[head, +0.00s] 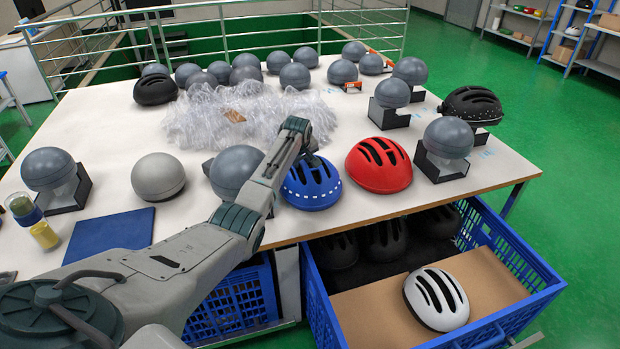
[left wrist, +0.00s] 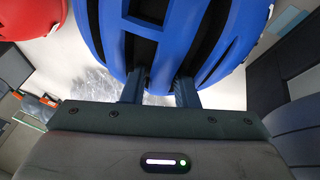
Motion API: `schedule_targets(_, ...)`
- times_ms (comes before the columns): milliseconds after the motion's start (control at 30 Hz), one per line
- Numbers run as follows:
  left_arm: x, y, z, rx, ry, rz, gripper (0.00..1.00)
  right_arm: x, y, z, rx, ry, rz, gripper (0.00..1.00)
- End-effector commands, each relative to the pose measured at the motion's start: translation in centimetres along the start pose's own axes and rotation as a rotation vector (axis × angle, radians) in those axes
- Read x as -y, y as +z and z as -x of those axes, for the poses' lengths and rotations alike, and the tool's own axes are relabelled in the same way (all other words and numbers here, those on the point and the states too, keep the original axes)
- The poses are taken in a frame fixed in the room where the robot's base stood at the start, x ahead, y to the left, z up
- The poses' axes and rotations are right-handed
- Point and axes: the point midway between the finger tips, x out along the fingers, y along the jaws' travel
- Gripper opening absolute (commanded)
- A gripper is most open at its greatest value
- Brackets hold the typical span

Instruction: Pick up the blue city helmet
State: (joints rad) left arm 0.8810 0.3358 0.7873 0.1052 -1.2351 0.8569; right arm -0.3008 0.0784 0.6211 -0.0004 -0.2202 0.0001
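The blue city helmet (head: 312,187), with a row of white marks along its side and dark vents, sits near the table's front edge, left of a red helmet (head: 379,165). My left gripper (head: 308,158) is over its far top side, partly hidden by my own arm. In the left wrist view the blue helmet (left wrist: 195,35) fills the upper middle. The two fingers of the left gripper (left wrist: 160,86) stand apart at its vents, with a blue rib between them. Whether they press on the rib cannot be seen. My right gripper is not in view.
Grey domes stand around, one (head: 235,170) close left of the blue helmet. Crumpled clear plastic (head: 240,118) lies behind. Below the front edge, a blue crate (head: 545,290) holds a white helmet (head: 436,299) and dark ones. A blue mat (head: 112,233) lies at left.

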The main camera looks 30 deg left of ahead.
Motion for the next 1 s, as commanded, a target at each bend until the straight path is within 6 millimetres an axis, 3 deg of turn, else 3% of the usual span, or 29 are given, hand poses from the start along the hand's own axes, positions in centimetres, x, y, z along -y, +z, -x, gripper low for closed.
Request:
schedule_targets(200, 0.0, 0.0, 0.0, 0.000, 0.000, 0.000, 0.27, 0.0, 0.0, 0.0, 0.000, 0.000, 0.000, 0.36)
schedule_targets(333, 0.0, 0.0, 0.0, 0.000, 0.000, 0.000, 0.01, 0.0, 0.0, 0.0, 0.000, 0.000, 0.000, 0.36)
schedule_targets(367, 0.0, 0.0, 0.0, 0.000, 0.000, 0.000, 0.00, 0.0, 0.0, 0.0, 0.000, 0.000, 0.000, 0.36)
schedule_targets(767, -0.1, -0.1, 0.2, -0.001, 0.002, 0.000, 0.00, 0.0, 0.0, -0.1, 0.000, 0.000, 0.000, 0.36)
schedule_targets(1000, -0.7, -1.0, 2.1, -0.005, 0.005, 0.001, 0.00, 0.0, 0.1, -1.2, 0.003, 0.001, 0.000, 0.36)
